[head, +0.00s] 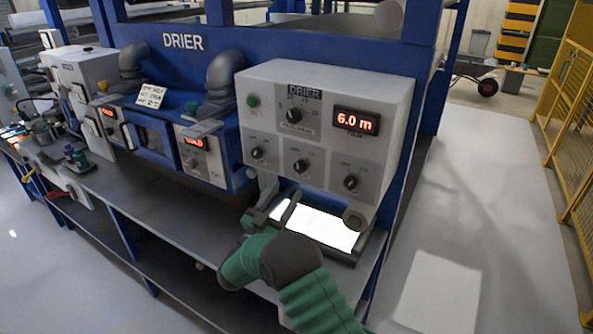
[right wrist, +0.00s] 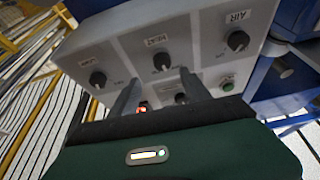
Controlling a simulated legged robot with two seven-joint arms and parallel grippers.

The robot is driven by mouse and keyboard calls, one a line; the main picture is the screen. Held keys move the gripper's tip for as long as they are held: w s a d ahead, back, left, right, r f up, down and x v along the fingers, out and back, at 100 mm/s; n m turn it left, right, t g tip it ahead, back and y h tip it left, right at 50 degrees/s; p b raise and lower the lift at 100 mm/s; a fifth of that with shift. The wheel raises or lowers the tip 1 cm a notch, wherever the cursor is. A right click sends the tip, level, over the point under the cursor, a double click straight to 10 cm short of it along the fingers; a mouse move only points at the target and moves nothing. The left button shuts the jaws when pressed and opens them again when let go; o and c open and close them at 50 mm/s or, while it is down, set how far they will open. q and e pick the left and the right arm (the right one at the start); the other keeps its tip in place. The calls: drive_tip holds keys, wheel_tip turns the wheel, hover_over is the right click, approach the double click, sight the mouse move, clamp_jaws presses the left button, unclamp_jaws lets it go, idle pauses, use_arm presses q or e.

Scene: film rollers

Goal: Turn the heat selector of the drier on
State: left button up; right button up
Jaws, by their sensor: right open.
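The white drier control box (head: 375,95) carries three dark knobs in its lower row. The middle one, labelled HEAT in the wrist view, is the heat selector (head: 300,166); it also shows in the right wrist view (right wrist: 162,62). I cannot tell its exact setting. My right gripper (head: 280,198) is below and in front of the box's lower edge in the head view. In the right wrist view its two fingers (right wrist: 160,92) are spread, with the heat selector beyond their tips and roughly between them. Nothing is held. My left gripper is out of view.
The air knob (head: 257,153) and lamp knob (head: 351,182) flank the heat selector closely. Above are the timer dial (head: 294,115), green button (head: 252,100) and red display (head: 356,122). A bright lit panel (head: 315,226) lies below the box. The blue frame (head: 412,110) stands alongside.

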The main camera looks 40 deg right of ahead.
sight(297, 170)
drive_tip(key=x, duration=0.5)
drive_tip(key=shift+w+d+f+p, duration=0.15)
drive_tip(key=shift+w+f+p, duration=0.05)
drive_tip(key=shift+p, duration=0.2)
drive_tip(key=shift+w+d+r, duration=0.55)
drive_tip(key=shift+d+r, duration=0.1)
drive_tip(key=shift+r, duration=0.05)
drive_tip(key=shift+w+r, duration=0.1)
drive_tip(key=shift+r, duration=0.25)
drive_tip(key=shift+d+f, duration=0.2)
drive_tip(key=shift+d, duration=0.15)
drive_tip(key=shift+c, duration=0.6)
drive_tip(key=shift+d+f, duration=0.1)
drive_tip(key=shift+d, duration=0.2)
drive_tip(key=c, duration=0.5)
drive_tip(key=shift+w+a, duration=0.1)
drive_tip(key=shift+a, duration=0.05)
clamp_jaws()
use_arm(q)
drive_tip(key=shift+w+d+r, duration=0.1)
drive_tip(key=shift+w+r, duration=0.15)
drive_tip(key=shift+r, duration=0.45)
